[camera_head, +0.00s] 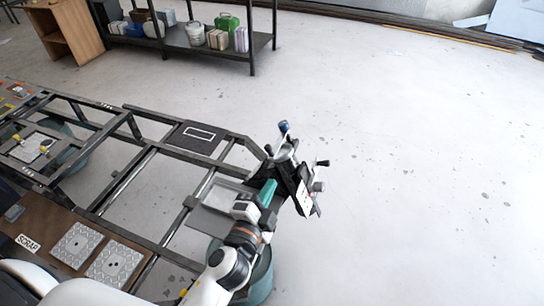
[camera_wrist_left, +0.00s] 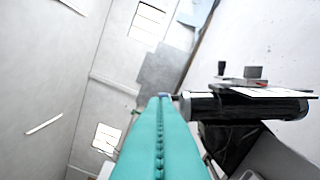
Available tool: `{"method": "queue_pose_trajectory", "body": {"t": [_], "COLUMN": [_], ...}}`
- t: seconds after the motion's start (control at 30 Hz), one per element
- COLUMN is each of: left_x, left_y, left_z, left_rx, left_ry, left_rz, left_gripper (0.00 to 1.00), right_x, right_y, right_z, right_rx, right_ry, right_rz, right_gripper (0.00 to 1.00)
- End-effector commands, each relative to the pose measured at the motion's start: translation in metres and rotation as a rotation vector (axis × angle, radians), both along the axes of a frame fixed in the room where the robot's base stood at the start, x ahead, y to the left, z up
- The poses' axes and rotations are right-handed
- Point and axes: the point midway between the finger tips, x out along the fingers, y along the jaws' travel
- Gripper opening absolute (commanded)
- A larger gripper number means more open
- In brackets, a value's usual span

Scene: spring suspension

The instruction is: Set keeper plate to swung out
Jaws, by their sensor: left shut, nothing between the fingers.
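My left gripper (camera_head: 270,188) has teal fingers pressed together and empty. It is beside the dark spring suspension fixture (camera_head: 288,172) at the frame's right end. In the left wrist view, the closed fingertips (camera_wrist_left: 162,97) appear close to the end of a dark cylinder (camera_wrist_left: 245,108); I cannot tell whether they touch. A pale plate with small marks (camera_head: 304,198) is on the fixture's right side; a pale plate (camera_wrist_left: 275,92) also shows edge-on above the cylinder. I cannot tell which part is the keeper plate or how it is set. My right gripper is not in view.
A blue-tipped handle (camera_head: 284,127) and a black knob (camera_head: 322,163) stick out of the fixture. The dark metal frame (camera_head: 120,185) extends left, with a brown board (camera_head: 50,232) near me. A shelf (camera_head: 205,45) stands behind. The floor at right is clear.

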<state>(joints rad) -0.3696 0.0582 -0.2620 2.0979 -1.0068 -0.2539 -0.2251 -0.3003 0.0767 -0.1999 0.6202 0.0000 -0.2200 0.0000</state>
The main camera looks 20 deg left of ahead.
Motion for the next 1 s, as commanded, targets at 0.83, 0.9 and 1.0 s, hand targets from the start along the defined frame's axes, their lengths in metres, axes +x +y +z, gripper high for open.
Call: {"method": "queue_pose_trajectory", "body": {"t": [0.83,0.9,1.0], "left_x": [0.109,0.111,0.111], "left_y": [0.023,0.028,0.030], "left_z": [-0.012,-0.014,-0.015], "left_rx": [-0.001,-0.002,-0.003], "left_ry": [0.003,0.002,0.002], "left_rz": [0.001,0.001,0.001], "left_gripper": [0.00,0.00,0.00], "right_x": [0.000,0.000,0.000], "right_y": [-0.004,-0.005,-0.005], "right_z": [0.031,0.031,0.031], "right_rx": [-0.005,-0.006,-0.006], "right_ry": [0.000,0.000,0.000], "right_rz": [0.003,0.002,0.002], "right_gripper": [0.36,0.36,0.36]}}
